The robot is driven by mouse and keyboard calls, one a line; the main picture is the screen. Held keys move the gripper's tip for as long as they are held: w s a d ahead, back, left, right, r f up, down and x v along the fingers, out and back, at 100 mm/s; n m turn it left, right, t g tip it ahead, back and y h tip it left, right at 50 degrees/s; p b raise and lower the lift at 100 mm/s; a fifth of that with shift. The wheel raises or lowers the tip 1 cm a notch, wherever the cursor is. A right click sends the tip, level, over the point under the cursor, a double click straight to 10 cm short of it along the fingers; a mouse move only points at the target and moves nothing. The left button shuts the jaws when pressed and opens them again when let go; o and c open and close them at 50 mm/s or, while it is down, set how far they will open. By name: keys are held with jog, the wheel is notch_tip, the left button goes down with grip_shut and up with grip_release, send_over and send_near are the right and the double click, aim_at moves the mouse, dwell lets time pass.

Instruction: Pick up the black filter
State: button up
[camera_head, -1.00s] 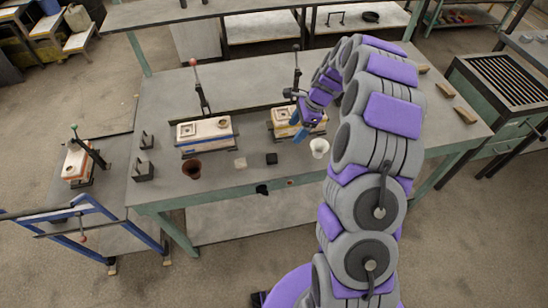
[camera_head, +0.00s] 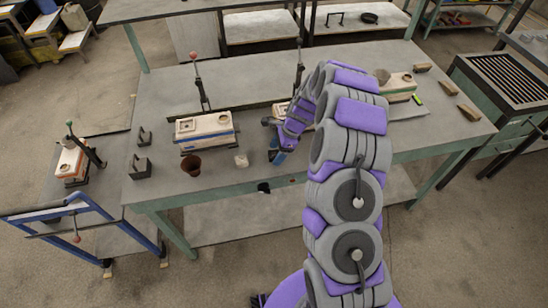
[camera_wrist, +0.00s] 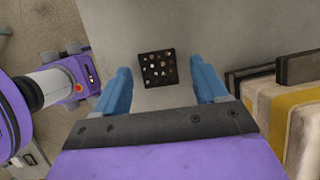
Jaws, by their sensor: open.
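The black filter (camera_wrist: 158,68) is a small dark square with several holes. In the wrist view it lies flat on the grey tabletop, between and a little beyond my fingertips. My gripper (camera_wrist: 163,88) is open, with a blue finger to either side of the filter and touching nothing that I can see. In the head view my gripper (camera_head: 278,156) is low over the table near its front edge, and it hides the filter there.
A white block (camera_head: 241,160) and a brown cup (camera_head: 191,165) stand to the left on the table (camera_head: 330,165). A mould box (camera_head: 205,131) is behind them. Another mould, with a yellow band (camera_wrist: 285,112), is close to my gripper's right in the wrist view.

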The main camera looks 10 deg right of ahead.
aim_at(272, 155)
jog(key=shift+a+f, duration=0.2)
jog(key=shift+a, duration=0.15)
jog(key=shift+d, duration=0.6)
jog(key=shift+c, duration=1.4)
jog(key=shift+d, duration=0.15)
jog(key=c, duration=0.3)
jog(key=shift+a, duration=0.55)
jog(key=c, duration=0.5)
jog(key=shift+d+r, duration=0.1)
jog(key=shift+d, duration=0.1)
jog(key=shift+c, duration=0.2)
jog(key=shift+d+r, duration=0.2)
jog(key=shift+r, duration=0.3)
notch_tip(272, 155, up, 2)
jog(key=shift+r+p, duration=0.1)
jog(key=shift+p, duration=0.55)
jog(key=shift+s+a+r, duration=0.1)
jog(key=shift+s+r, duration=0.05)
jog(key=shift+r, duration=0.15)
jog(key=s+d+r+p, duration=0.1)
jog(key=s+d+p, duration=0.1)
jog(key=s, duration=1.3)
jog(key=shift+s+d+p, duration=0.2)
jog(key=shift+d+p, duration=0.15)
jog(key=shift+d, duration=0.2)
